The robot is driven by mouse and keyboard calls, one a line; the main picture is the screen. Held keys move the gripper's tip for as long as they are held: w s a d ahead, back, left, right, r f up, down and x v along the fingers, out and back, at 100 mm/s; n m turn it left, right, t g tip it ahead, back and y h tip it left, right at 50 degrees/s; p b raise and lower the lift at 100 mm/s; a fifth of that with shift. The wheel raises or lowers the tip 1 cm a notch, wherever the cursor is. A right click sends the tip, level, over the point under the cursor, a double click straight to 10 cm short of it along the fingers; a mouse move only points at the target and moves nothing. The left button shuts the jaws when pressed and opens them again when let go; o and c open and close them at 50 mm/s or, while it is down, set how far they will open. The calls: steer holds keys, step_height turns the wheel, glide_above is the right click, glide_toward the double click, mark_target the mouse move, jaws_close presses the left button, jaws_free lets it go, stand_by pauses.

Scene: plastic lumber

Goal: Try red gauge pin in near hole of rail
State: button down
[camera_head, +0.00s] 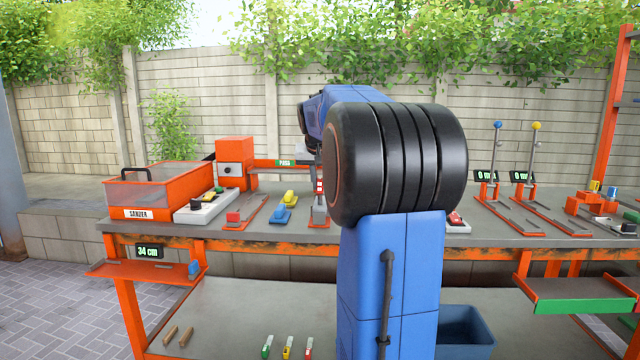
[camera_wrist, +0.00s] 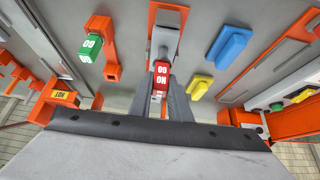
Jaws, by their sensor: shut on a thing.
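The red gauge pin (camera_wrist: 161,76), with white lettering on its red handle, is between the two grey fingers of my gripper (camera_wrist: 161,90) in the wrist view. The fingers are shut on it. A small red and white part in the head view (camera_head: 319,186) appears to be the same pin, beside my arm. A grey piece in an orange holder (camera_wrist: 168,17) lies just beyond the pin; it may be the rail. The pin's tip and the rail's holes are hidden, so I cannot tell whether the pin is in a hole.
A green GO gauge (camera_wrist: 97,42) stands at the left of the wrist view. A blue block (camera_wrist: 230,45) and a yellow block (camera_wrist: 200,86) lie to the right. The orange sander box (camera_head: 165,190) stands at the bench's left. My arm blocks the bench's middle.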

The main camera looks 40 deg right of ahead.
stand_by(0.4)
steer(key=shift+r, duration=3.7)
